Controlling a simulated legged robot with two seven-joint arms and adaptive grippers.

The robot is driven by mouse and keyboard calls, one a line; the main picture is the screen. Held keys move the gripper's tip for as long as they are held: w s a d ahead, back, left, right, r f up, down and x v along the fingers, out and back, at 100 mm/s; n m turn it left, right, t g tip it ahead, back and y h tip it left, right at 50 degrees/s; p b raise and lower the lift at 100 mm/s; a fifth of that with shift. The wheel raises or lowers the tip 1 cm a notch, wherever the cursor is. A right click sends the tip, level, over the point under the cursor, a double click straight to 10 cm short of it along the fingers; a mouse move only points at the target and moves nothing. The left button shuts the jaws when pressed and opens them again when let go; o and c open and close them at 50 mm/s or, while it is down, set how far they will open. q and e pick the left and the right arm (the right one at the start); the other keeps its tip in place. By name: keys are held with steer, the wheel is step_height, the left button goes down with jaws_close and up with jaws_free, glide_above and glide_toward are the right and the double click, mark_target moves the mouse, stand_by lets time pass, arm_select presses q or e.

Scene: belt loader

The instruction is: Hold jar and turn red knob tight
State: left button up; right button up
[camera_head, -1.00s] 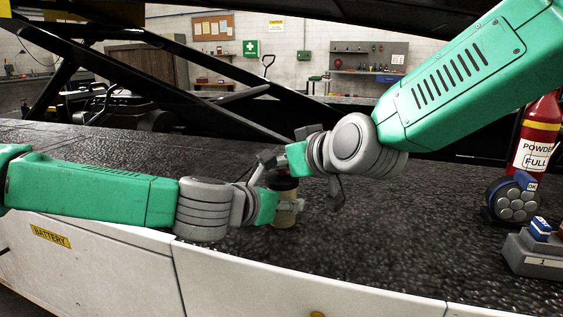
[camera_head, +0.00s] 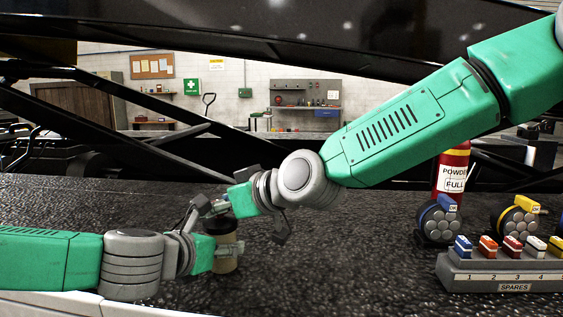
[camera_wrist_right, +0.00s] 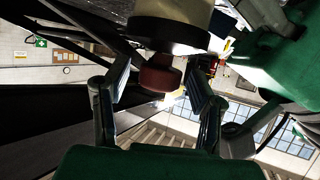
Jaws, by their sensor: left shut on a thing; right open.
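The jar (camera_head: 226,260) has a tan body and a dark top and stands upright on the dark belt. My left gripper (camera_head: 212,252) is shut on the jar from the left. My right gripper (camera_head: 232,206) is just above the jar's top. In the right wrist view the pale jar (camera_wrist_right: 172,14) with its black band is at the top, and the dark red knob (camera_wrist_right: 158,76) sticks out from it. The open fingers of my right gripper (camera_wrist_right: 158,92) stand on both sides of the knob, with gaps showing. The knob is hidden in the head view.
A spares rack (camera_head: 500,268) with several coloured plugs stands at the right. Dark frame bars cross behind the belt.

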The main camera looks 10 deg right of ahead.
arm_select(q)
steer(key=shift+d, duration=0.1)
arm_select(e)
steer(key=shift+w+d+n+g+y, duration=0.15)
steer(key=shift+d+n+g+y, duration=0.05)
steer(key=shift+n+g+y, duration=0.9)
steer(key=n+g+y, duration=0.1)
steer(key=n+g, duration=0.4)
steer(key=shift+y, duration=0.4)
steer(key=v, duration=1.2)
steer(key=w+d+f+m+t+h, duration=0.1)
steer(key=w+d+f+t+h, duration=0.15)
steer(key=w, duration=0.45)
steer(key=w+d+f+t+h, duration=0.2)
steer(key=w+f+t, duration=0.2)
steer(key=w, duration=0.4)
steer(key=w+d+r+n+t, duration=0.3)
steer(key=w+r+n+t, duration=0.1)
steer(key=w+t, duration=0.3)
steer(key=shift+w+d+r+h, duration=0.2)
steer(key=shift+w+r+h, duration=0.4)
steer(key=shift+w, duration=0.7)
steer(key=shift+r, duration=0.15)
